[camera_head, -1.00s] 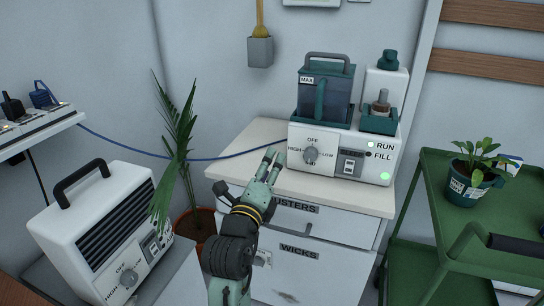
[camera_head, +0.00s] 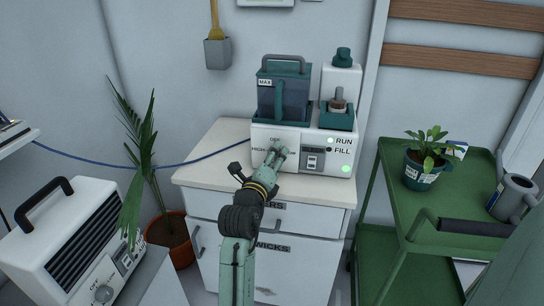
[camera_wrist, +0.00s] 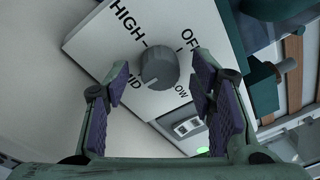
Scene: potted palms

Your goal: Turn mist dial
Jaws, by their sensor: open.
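The mist dial (camera_wrist: 158,68) is a round grey knob on the front of a white mister unit (camera_head: 262,132). Labels OFF, HIGH, LOW and a partly covered MID surround it. A pale mark on the knob seems to face the MID side, but it is small. In the head view my gripper (camera_head: 279,154) covers most of the dial. In the wrist view my gripper (camera_wrist: 162,73) is open, one finger on each side of the knob, with gaps visible. I cannot tell how far the tips are from the panel. A green light (camera_head: 346,169) glows at the unit's lower right.
The unit stands on a white drawer cabinet (camera_head: 200,178) and carries a teal tank marked MAX (camera_head: 283,92). A green cart (camera_head: 450,200) with a potted plant (camera_head: 427,160) is at right. A palm (camera_head: 140,160) and a white heater-like box (camera_head: 60,235) stand left.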

